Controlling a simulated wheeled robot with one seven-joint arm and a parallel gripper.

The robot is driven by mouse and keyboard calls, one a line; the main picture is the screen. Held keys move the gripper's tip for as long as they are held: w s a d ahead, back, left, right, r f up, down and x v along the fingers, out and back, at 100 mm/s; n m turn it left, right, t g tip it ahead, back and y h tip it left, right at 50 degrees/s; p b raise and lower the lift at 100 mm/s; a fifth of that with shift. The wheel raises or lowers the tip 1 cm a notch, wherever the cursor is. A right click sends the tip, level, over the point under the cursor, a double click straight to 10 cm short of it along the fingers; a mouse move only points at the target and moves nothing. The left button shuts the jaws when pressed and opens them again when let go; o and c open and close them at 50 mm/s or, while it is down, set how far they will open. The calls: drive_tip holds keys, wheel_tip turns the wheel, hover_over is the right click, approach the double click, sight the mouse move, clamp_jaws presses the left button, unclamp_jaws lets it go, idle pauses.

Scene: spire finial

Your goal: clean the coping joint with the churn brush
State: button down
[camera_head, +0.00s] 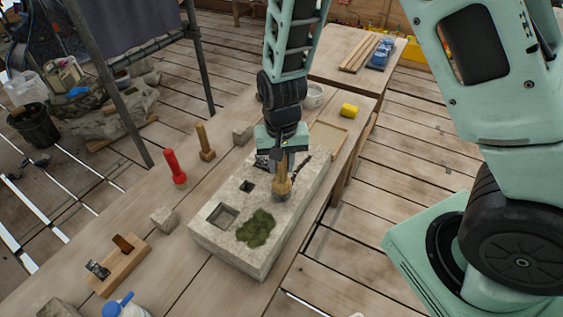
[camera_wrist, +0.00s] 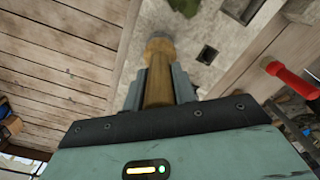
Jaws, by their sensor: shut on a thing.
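The coping stone (camera_head: 215,242) is a long pale block on the wooden bench, with square sockets in its top and a patch of green moss (camera_head: 257,228). The moss also shows at the top of the wrist view (camera_wrist: 185,6). My gripper (camera_head: 283,160) is shut on the wooden handle of the churn brush (camera_head: 284,180). The brush stands roughly upright over the stone, beyond the moss; its handle fills the middle of the wrist view (camera_wrist: 157,88). I cannot tell whether its bristles touch the stone. Part of the stone behind my gripper is hidden.
A red-handled tool (camera_head: 174,167) and a wooden-handled tool (camera_head: 206,142) stand left of the stone. A wooden plane (camera_head: 118,265) and a blue-capped bottle (camera_head: 123,306) lie nearer. A yellow cylinder (camera_head: 349,110) lies at the back right. Small stone blocks (camera_head: 165,219) sit beside the coping.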

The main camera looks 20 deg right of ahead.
drive_tip(key=shift+f+b, duration=0.45)
drive_tip(key=shift+f, duration=0.25)
idle(0.5)
drive_tip(key=shift+w+d, duration=0.45)
drive_tip(key=shift+d, duration=0.2)
drive_tip(key=shift+w+d, duration=0.45)
drive_tip(key=shift+d, duration=0.15)
drive_tip(key=shift+d, duration=0.1)
drive_tip(key=shift+w+d, duration=0.9)
drive_tip(key=shift+d, duration=0.25)
drive_tip(key=shift+w+d+r, duration=0.1)
drive_tip(key=shift+w+d, duration=0.8)
drive_tip(key=shift+d, duration=0.3)
